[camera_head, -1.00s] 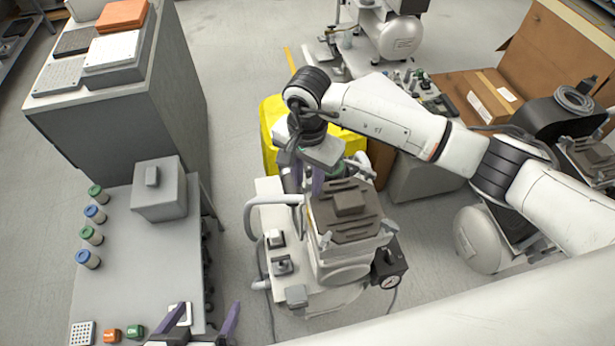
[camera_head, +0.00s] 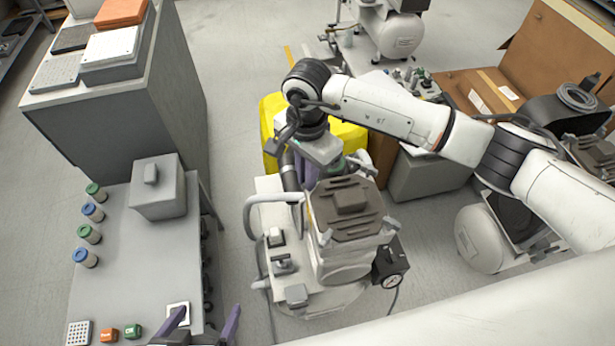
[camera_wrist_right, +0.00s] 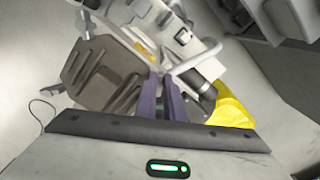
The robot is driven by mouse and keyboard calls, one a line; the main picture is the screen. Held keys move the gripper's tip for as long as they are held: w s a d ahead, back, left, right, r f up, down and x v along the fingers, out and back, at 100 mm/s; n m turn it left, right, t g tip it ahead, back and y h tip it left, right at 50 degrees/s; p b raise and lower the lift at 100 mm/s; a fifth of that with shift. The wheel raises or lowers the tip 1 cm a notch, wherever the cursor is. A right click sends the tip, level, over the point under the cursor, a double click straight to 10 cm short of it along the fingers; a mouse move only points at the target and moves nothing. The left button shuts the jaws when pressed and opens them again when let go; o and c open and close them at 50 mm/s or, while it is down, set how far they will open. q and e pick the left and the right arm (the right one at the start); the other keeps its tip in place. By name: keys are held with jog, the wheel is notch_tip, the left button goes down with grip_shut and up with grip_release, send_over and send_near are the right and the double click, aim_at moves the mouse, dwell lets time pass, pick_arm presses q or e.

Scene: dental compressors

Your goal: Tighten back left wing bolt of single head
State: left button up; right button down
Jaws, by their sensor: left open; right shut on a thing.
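The single-head compressor (camera_head: 345,255) has a dark ribbed head (camera_head: 350,208) on a light body; the head also shows in the wrist view (camera_wrist_right: 105,75). My right gripper (camera_head: 305,178) reaches down at the head's back left corner. In the wrist view its purple fingers (camera_wrist_right: 161,103) are close together beside the head. They are shut on the back left wing bolt, which the fingers hide. Another wing bolt (camera_head: 326,237) shows at the head's front left and one (camera_head: 391,222) at its front right. My left gripper (camera_head: 202,325) is open and empty at the lower edge.
A grey side table (camera_head: 140,250) with several capped jars and a grey box (camera_head: 158,188) stands left. A yellow container (camera_head: 272,110) is behind the compressor.

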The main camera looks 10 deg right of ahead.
jog(key=m+b, duration=0.1)
jog(key=m, duration=0.2)
jog(key=shift+w+f+m+b, duration=0.1)
jog(key=shift+w+m+b, duration=0.05)
jog(key=shift+m+b, duration=0.25)
jog(key=m+b, duration=0.2)
jog(key=m, duration=0.2)
jog(key=shift+w+m, duration=0.15)
jog(key=shift+m, duration=0.15)
jog(key=shift+w+m+b, duration=0.1)
jog(key=shift+m+b, duration=0.2)
jog(key=shift+m, duration=1.4)
jog(key=shift+w+m+b, duration=0.1)
jog(key=shift+m+b, duration=0.4)
jog(key=shift+m, duration=0.6)
pick_arm(q)
jog(key=shift+w+d+f, duration=0.2)
jog(key=shift+d+f, duration=0.05)
jog(key=shift+f, duration=0.4)
jog(key=shift+w+d+f, duration=0.15)
jog(key=shift+d+f, duration=0.05)
jog(key=shift+f, duration=0.4)
jog(key=shift+w+d+f, duration=0.2)
jog(key=shift+d+f, duration=0.05)
jog(key=shift+f, duration=0.4)
pick_arm(e)
jog(key=shift+d+m, duration=0.1)
jog(key=shift+m, duration=0.7)
jog(key=shift+r, duration=0.2)
